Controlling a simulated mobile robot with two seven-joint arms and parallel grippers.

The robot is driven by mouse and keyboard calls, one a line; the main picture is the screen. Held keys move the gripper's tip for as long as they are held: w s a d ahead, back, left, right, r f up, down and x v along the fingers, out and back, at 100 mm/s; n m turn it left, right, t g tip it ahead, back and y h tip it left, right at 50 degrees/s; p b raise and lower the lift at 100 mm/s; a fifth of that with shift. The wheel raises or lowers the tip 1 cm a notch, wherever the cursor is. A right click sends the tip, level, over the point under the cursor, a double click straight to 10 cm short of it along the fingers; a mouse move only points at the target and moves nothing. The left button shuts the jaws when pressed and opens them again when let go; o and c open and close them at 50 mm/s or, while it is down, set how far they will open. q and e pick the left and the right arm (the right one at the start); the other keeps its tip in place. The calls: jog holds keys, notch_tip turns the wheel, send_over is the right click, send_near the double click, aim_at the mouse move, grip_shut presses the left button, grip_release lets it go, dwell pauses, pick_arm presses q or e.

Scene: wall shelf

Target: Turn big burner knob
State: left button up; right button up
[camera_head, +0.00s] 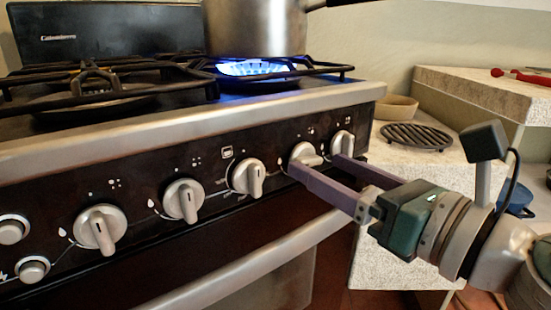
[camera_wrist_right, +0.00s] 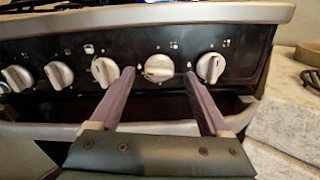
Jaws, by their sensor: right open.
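The stove's dark front panel (camera_head: 220,160) carries a row of several silver knobs. My right gripper (camera_head: 316,163) is open, its two purple fingers reaching to either side of the second knob from the right (camera_head: 303,153). In the right wrist view this knob (camera_wrist_right: 159,68) lies between the fingertips (camera_wrist_right: 159,74); I cannot tell if they touch it. Its grip bar looks turned sideways, while the neighbouring knob (camera_head: 248,177) has its bar near upright. My left gripper is not in view.
The rightmost knob (camera_head: 343,143) is close beside my right finger. The oven handle (camera_head: 255,262) runs below the panel. To the right, a pale counter (camera_head: 430,172) holds a bowl (camera_head: 396,106) and a dark round trivet (camera_head: 416,137). A red utensil (camera_head: 522,76) lies on a higher ledge.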

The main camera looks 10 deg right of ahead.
jog(key=shift+w+a, duration=0.3)
jog(key=shift+w, duration=0.3)
grip_shut()
dwell(0.3)
